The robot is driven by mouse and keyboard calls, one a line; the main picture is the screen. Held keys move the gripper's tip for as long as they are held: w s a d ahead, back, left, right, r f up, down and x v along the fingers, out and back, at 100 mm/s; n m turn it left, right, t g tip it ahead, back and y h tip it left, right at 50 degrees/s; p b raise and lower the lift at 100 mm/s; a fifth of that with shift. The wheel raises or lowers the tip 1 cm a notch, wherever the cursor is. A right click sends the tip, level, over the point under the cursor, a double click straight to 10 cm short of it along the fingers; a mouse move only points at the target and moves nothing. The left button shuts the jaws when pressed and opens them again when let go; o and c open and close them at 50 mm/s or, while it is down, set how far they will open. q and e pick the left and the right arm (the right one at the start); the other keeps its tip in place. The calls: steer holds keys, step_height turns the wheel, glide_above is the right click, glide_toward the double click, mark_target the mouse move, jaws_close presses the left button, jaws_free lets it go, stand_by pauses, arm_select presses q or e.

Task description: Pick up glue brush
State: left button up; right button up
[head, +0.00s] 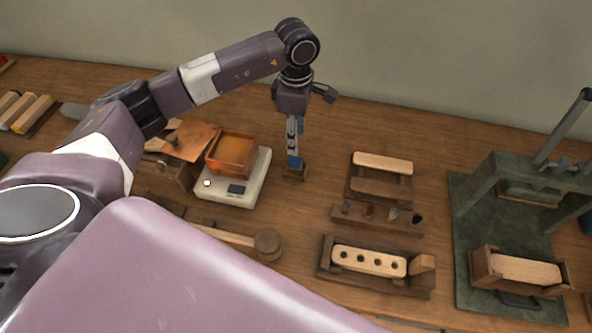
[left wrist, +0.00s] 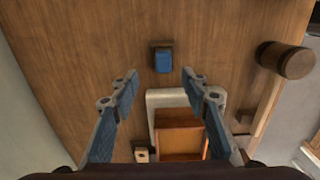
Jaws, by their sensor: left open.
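A blue piece that I take for the glue brush (left wrist: 163,61) stands at a small dark wooden holder (left wrist: 153,46) in the left wrist view. In the head view the holder (head: 295,175) sits on the table, right of the scale, with blue (head: 294,161) just above it. My left gripper (head: 293,148) points down over it. In the left wrist view my left gripper (left wrist: 159,77) is open, its fingers apart and nothing between them. The blue piece lies ahead of the fingertips, roughly centred. The brush's lower end is hidden. My right gripper is out of view.
A white scale (head: 232,192) with an orange box (head: 231,154) stands close left of the holder. A mallet (head: 268,243) lies in front. Wooden racks (head: 378,218) and a drilled block (head: 368,261) are to the right, then a green press (head: 480,205).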

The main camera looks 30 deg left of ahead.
mark_target(295, 159)
arm_select(q)
steer(key=shift+f+b, duration=0.35)
steer(key=shift+f, duration=0.4)
steer(key=shift+w+f, duration=0.1)
steer(key=shift+f, duration=0.1)
steer(key=shift+f+p, duration=0.35)
steer(key=shift+f, duration=0.35)
steer(key=f, duration=0.1)
steer(key=f+p, duration=0.1)
steer(key=f, duration=0.1)
steer(key=s+f+p, duration=0.1)
steer(key=f, duration=0.1)
steer(key=shift+f, duration=0.5)
steer(key=shift+w, duration=0.1)
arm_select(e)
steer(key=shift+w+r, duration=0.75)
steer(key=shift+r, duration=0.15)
arm_select(q)
steer(key=shift+c, duration=0.4)
jaws_close()
